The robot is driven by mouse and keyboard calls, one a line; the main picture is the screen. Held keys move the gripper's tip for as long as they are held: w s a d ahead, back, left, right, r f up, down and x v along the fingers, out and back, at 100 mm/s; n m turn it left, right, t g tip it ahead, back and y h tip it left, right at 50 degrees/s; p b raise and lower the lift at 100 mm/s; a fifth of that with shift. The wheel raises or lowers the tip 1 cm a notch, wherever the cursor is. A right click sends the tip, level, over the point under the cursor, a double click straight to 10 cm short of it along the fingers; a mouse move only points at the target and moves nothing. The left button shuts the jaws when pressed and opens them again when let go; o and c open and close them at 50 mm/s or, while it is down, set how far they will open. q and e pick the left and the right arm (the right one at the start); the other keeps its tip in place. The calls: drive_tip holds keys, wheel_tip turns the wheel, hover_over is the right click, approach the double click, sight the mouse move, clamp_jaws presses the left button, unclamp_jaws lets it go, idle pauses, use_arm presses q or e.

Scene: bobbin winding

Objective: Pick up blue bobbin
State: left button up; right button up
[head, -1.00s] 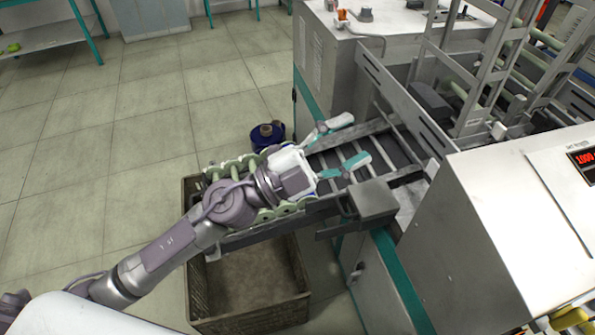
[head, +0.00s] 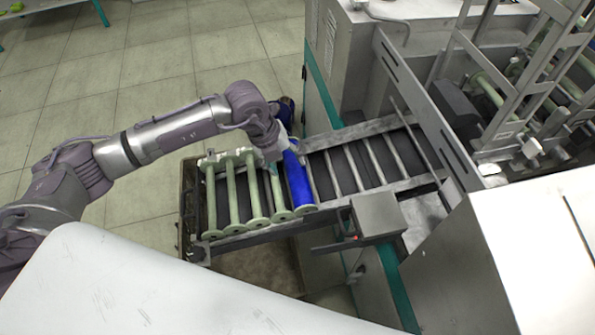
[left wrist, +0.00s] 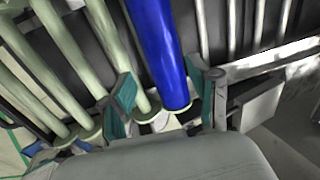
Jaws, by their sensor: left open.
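The blue bobbin (head: 299,182) lies on the sloping rack, at the right end of a row of pale green bobbins (head: 232,190). My left gripper (head: 284,156) is at the far end of the blue bobbin, jaws open. In the left wrist view, the blue bobbin (left wrist: 158,45) runs between the two teal-padded fingers of the left gripper (left wrist: 165,95). The left finger is close to the neighbouring green bobbin (left wrist: 110,45); the right finger has a gap from the blue one. Whether either finger touches is unclear. My right gripper is out of view.
The rack's empty slatted part (head: 365,165) runs right into the grey machine (head: 495,265). A grey box (head: 377,216) sits at the rack's near edge. A brown crate (head: 188,215) stands below the rack.

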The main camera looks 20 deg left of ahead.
sight(295, 173)
use_arm(q)
drive_tip(key=x, duration=0.2)
drive_tip(key=shift+w+d+f, duration=0.1)
drive_tip(key=shift+w+f, duration=0.1)
drive_tip(key=shift+w, duration=0.05)
drive_tip(key=shift+d+f+p, duration=0.25)
drive_tip(key=shift+f, duration=0.25)
drive_tip(key=shift+d+f+p, duration=0.25)
drive_tip(key=shift+f, duration=0.2)
drive_tip(key=x, duration=0.2)
drive_tip(key=shift+d+f, duration=0.1)
drive_tip(key=shift+f, duration=0.5)
drive_tip(key=c, duration=0.8)
drive_tip(key=shift+c, duration=1.1)
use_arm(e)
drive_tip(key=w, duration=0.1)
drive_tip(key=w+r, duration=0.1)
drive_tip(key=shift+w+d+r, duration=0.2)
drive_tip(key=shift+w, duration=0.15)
